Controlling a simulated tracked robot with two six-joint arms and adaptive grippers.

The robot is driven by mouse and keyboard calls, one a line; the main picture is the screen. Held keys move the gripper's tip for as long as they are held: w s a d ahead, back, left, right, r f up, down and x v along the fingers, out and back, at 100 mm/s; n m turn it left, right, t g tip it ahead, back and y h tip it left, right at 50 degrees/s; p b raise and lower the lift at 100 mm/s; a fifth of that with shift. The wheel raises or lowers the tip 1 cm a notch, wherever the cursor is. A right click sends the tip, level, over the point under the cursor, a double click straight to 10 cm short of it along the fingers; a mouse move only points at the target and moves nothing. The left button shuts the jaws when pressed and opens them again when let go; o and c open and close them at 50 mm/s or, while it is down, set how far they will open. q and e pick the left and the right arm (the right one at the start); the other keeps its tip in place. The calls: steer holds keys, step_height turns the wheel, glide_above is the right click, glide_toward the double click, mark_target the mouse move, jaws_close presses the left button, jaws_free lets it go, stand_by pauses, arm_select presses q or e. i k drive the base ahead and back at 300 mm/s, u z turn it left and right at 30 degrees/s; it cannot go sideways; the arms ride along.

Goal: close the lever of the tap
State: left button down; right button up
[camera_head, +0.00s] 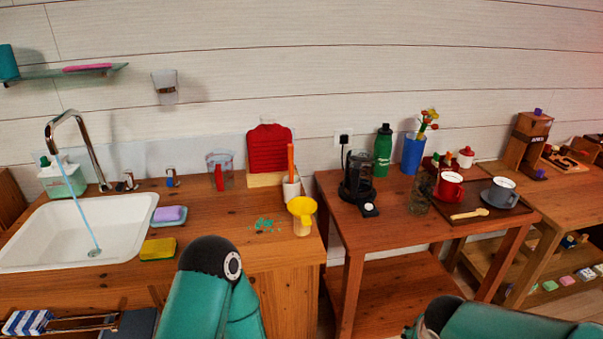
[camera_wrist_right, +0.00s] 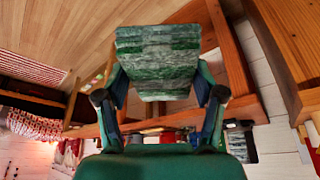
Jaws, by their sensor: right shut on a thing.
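The chrome tap (camera_head: 76,135) stands behind the white sink (camera_head: 30,238) at the left of the head view. A blue stream of water runs from its spout into the basin. A small chrome lever (camera_head: 128,182) stands on the counter just right of the spout's base. My right gripper (camera_wrist_right: 160,75) is shut on a green block with pale mottled bands (camera_wrist_right: 158,48), seen in the right wrist view. The right gripper is out of the head view. My left arm shows at the bottom of the head view, but its gripper is out of the picture.
On the counter stand a soap bottle (camera_head: 62,178), a purple soap (camera_head: 170,214), a yellow sponge (camera_head: 157,249), a measuring jug (camera_head: 220,171) and a yellow funnel (camera_head: 301,209). A side table (camera_head: 390,226) carries a coffee press, bottle, vase and mugs.

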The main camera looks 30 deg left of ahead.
mark_target(171, 171)
steer(key=z, duration=0.55)
steer(key=i, duration=0.15)
steer(key=u, duration=1.4)
